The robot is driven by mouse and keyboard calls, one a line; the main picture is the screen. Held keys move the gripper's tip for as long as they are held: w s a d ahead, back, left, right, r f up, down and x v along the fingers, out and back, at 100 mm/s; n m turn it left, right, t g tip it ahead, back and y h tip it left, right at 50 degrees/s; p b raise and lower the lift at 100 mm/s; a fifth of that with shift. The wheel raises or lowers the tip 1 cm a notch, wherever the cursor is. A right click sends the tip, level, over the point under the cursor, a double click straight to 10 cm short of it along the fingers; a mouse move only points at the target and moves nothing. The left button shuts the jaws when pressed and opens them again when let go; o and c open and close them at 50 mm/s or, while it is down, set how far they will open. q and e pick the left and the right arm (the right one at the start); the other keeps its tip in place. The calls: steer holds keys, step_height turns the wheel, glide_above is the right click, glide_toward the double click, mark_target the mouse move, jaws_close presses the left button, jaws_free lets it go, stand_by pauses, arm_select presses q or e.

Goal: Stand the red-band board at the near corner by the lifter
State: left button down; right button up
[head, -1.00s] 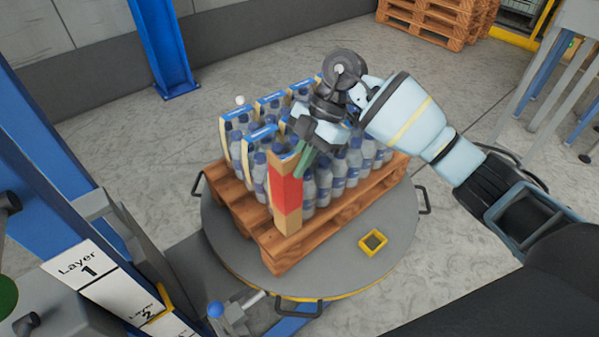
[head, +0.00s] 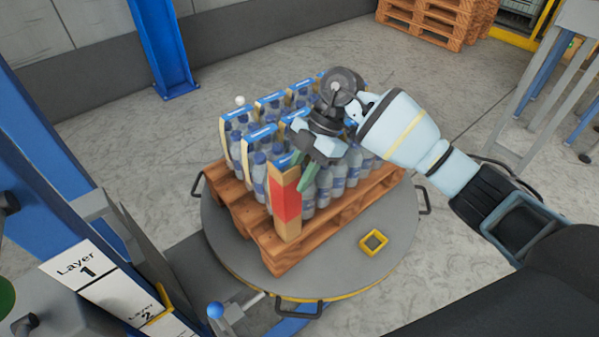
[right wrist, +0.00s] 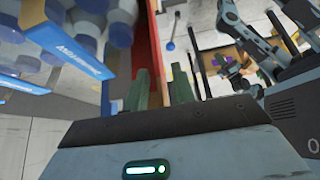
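The red-band board (head: 286,203), tan with a red band round its middle, stands upright at the near corner of the wooden pallet (head: 330,226), against the bottle packs (head: 326,180). My right gripper (head: 307,173) is just right of the board, its green fingers apart. My left gripper is not in the head view.
The pallet sits on a round grey turntable (head: 388,262) with black handles and a small yellow square frame (head: 373,242) on it. A blue column (head: 52,130) and Layer signs (head: 85,268) stand at left.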

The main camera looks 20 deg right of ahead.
steer(key=v, duration=1.2)
